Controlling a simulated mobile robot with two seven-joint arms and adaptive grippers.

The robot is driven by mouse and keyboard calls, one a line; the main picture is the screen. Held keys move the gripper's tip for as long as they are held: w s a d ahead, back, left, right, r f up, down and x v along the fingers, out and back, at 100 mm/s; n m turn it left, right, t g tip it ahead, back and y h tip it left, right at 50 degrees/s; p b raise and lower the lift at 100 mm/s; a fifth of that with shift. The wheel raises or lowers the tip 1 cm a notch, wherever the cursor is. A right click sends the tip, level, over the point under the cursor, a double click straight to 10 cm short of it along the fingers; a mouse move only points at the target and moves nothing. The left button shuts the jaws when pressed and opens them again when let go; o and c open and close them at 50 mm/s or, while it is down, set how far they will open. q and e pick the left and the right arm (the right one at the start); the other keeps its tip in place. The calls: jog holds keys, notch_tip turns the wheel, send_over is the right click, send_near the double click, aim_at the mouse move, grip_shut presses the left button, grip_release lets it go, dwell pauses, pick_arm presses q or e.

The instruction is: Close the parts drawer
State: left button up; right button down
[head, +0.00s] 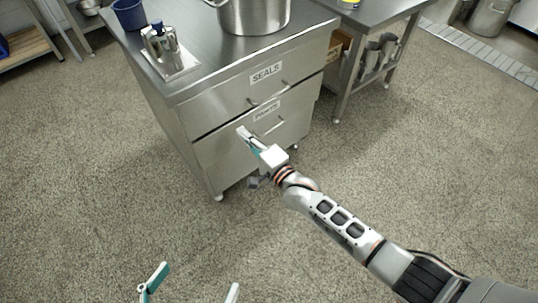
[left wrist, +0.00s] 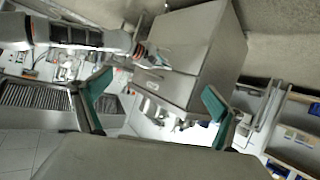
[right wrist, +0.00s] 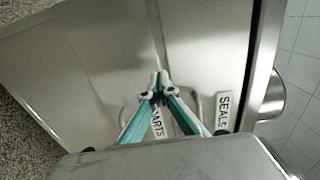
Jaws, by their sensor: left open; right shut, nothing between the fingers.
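The parts drawer (head: 228,160) is the lower drawer of the steel cabinet, below the drawer labelled SEALS (head: 225,103). A dark gap runs along its top edge; it looks nearly flush, but I cannot tell if it is fully in. Its PARTS label (right wrist: 158,123) and bar handle (head: 272,126) are partly covered by my arm or fingers. My right gripper (head: 242,131) is shut and empty in front of the drawer face; contact is unclear. It also shows in the right wrist view (right wrist: 158,80). My left gripper (head: 194,282) is open and empty, low over the floor.
On the cabinet top stand a large pot (head: 254,15), a metal device on a plate (head: 165,48) and a blue bucket (head: 129,14). A second steel table (head: 385,16) stands at the right. The floor before the cabinet is clear.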

pick_arm(q)
jog(key=shift+s+a+f+m+g+y+p, duration=0.15)
jog(key=shift+s+a+f+m+g+p, duration=0.25)
jog(key=shift+a+p, duration=0.3)
jog(key=shift+s+a+f+m+g+y+p, duration=0.1)
jog(key=shift+s+a+f+m+y+p, duration=0.1)
jog(key=shift+a+f+m+p, duration=0.5)
pick_arm(e)
jog(key=v, duration=1)
jog(key=shift+s, duration=0.15)
pick_arm(q)
jog(key=shift+w+d+r+n, duration=0.1)
jog(key=shift+r+n, duration=0.2)
jog(key=shift+r, duration=0.05)
